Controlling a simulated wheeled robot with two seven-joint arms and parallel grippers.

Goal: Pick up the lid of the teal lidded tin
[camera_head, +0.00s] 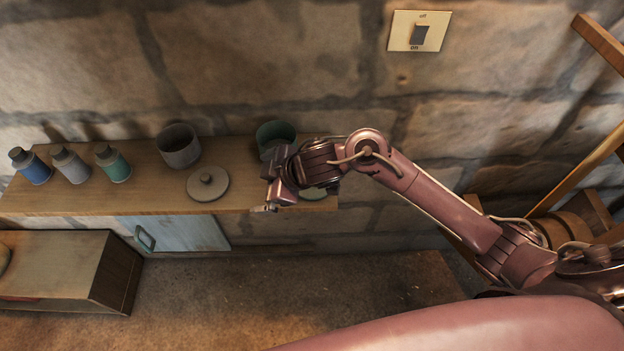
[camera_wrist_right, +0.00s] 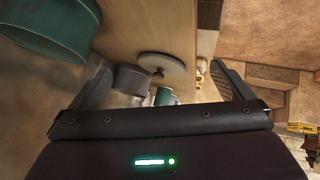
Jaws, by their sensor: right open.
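The teal tin (camera_head: 276,132) stands open on the wooden shelf, partly hidden by my right arm. It also shows at the upper left of the right wrist view (camera_wrist_right: 45,28). A pale green edge, seemingly its lid (camera_head: 314,194), lies on the shelf beneath my right wrist and is mostly covered. I cannot make it out in the right wrist view. My right gripper (camera_head: 268,182) is open, with nothing between its fingers, pointing left along the shelf just in front of the tin. My left gripper is not in view.
A grey tin (camera_head: 180,148) and its knobbed grey lid (camera_head: 208,185) are left of my right gripper. Several bottles, including a blue one (camera_head: 32,168), stand at the shelf's left end. A stone wall backs the shelf (camera_head: 140,202); a wooden box (camera_head: 60,262) stands below.

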